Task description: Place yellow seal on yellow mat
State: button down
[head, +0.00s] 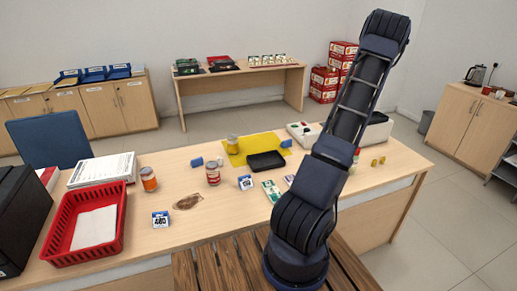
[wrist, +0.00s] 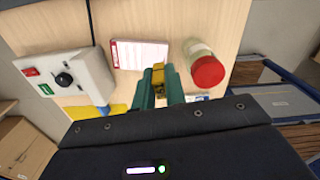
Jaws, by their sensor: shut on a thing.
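The yellow mat (head: 262,140) lies on the counter in the head view, left of my arm. A black tray (head: 266,162) and a yellow-lidded jar (head: 232,144) stand on or at it. In the wrist view my gripper (wrist: 159,84) has its teal fingers shut on a small yellow piece, the yellow seal (wrist: 158,74). The seal shows between the fingertips, partly hidden by them. A part of the yellow mat (wrist: 82,112) shows at the lower left of the wrist view, apart from the seal. In the head view my gripper is hidden.
The wrist view shows a red-lidded jar (wrist: 207,72) close right of the fingers, a notepad (wrist: 140,55) and a device with a black knob (wrist: 68,80). Small yellow pieces (head: 377,161) stand right of my arm. A red basket (head: 88,225) stands at the left.

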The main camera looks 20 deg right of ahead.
jog(key=w+a+n, duration=0.2)
jog(key=w+a, duration=0.5)
jog(key=w, duration=0.3)
jog(key=n, duration=0.5)
send_over(254, 145)
jog(key=f, duration=1.9)
jog(key=shift+s+f, duration=0.3)
jog(key=shift+f, duration=0.1)
jog(key=shift+f, duration=0.15)
jog(key=c, duration=1.6)
grip_release()
jog(key=shift+o, duration=0.7)
